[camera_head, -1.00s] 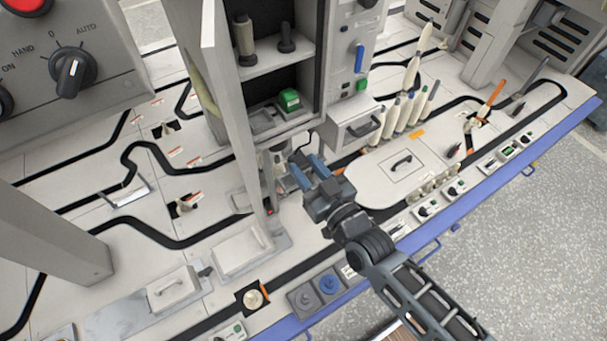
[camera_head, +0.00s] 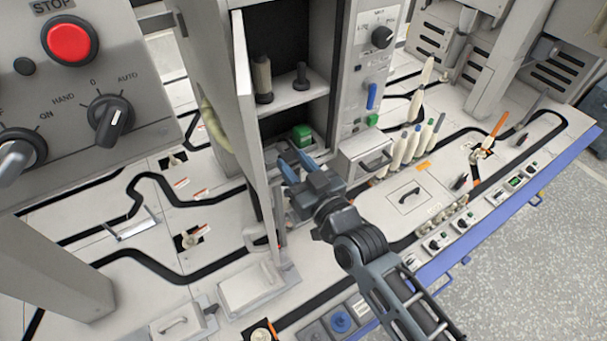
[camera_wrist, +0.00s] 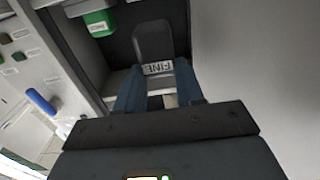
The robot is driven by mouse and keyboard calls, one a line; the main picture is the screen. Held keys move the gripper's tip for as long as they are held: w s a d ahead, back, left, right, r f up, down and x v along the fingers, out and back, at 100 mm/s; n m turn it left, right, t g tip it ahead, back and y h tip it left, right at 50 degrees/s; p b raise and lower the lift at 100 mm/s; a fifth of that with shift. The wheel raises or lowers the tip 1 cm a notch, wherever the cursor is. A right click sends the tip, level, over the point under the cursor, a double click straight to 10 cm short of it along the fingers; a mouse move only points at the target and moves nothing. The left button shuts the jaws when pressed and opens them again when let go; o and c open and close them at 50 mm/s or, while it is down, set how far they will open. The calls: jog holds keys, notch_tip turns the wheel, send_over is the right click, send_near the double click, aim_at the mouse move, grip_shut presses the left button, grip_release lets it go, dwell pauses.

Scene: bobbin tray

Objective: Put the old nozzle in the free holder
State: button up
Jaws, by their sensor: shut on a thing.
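My gripper (camera_head: 292,163) is in front of the open cabinet, with its blue fingers pointing in towards the lower part. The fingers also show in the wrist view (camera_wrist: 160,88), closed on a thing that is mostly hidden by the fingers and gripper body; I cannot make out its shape. In the wrist view a dark round-topped piece (camera_wrist: 153,42) with a pale label reading "FINE" (camera_wrist: 158,68) shows at the fingertips. On the cabinet shelf stand a taller grey-brown spool-like piece on a dark base (camera_head: 263,80) and a shorter dark post (camera_head: 301,77). I cannot tell which is a holder.
The open cabinet door (camera_head: 243,120) stands upright close left of my gripper. A drawer box (camera_head: 365,155) and several pale bobbins (camera_head: 408,145) stand to the right. A lidded plate (camera_head: 410,195) lies in front of them.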

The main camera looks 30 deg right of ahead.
jog(key=w+p, duration=0.1)
jog(key=w, duration=0.8)
jog(key=shift+r, duration=0.1)
jog(key=shift+f+b, duration=0.45)
jog(key=shift+f, duration=0.25)
jog(key=shift+f, duration=0.2)
jog(key=shift+f+b, duration=0.35)
jog(key=shift+b, duration=0.2)
jog(key=shift+f+b, duration=0.4)
jog(key=shift+f, duration=0.05)
jog(key=o, duration=1.1)
